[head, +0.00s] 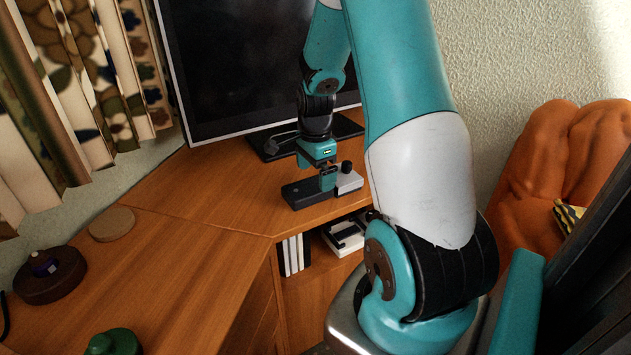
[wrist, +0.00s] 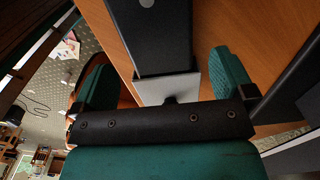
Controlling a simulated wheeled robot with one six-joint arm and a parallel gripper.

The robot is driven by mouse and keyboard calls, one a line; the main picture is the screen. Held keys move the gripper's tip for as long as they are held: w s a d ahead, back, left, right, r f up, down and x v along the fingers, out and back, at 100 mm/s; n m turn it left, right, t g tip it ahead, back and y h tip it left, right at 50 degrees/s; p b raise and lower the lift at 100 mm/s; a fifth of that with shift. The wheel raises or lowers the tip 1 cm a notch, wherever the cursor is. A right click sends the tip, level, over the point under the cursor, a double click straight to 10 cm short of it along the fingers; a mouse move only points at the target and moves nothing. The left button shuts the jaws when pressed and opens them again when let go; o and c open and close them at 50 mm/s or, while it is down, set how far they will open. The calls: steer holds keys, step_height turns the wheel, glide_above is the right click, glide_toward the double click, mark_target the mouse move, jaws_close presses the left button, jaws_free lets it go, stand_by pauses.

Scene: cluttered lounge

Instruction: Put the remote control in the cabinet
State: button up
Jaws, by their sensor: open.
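A black and light grey device, apparently the remote control (head: 303,194), lies on the wooden top below the television. It also shows in the wrist view (wrist: 158,40), with its black part toward the top and its light grey part between my fingers. A dark knob stands on the grey part. My gripper (head: 328,180) is open over the device; in the wrist view its fingers (wrist: 164,75) are spread to either side, with gaps showing. The cabinet (head: 263,306) is the wooden unit under the top; an open shelf shows, and the rest is partly hidden by my arm.
White books (head: 293,254) and a black-and-white item (head: 345,236) occupy the shelf. The television (head: 240,60) stands close behind my gripper. A round wooden disc (head: 111,224), a brown round container (head: 49,277) and a green object (head: 113,343) are at left. The middle top is clear.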

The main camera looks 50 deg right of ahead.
mark_target(315, 184)
step_height(315, 184, up, 8)
steer(key=a+r+n+t+y, duration=0.1)
steer(key=a+r+n, duration=0.2)
steer(key=a+n, duration=0.5)
steer(key=a+r+n+y, duration=0.1)
steer(key=a+r+n, duration=0.3)
steer(key=a, duration=0.8)
steer(key=s+a+r+n+g+y, duration=0.1)
steer(key=s+a+r+n+y, duration=0.1)
steer(key=s+a+n, duration=1.2)
steer(key=a+n, duration=0.3)
steer(key=shift+s+r+n+p, duration=0.15)
steer(key=shift+s+n+p, duration=0.15)
steer(key=shift+s+p, duration=0.1)
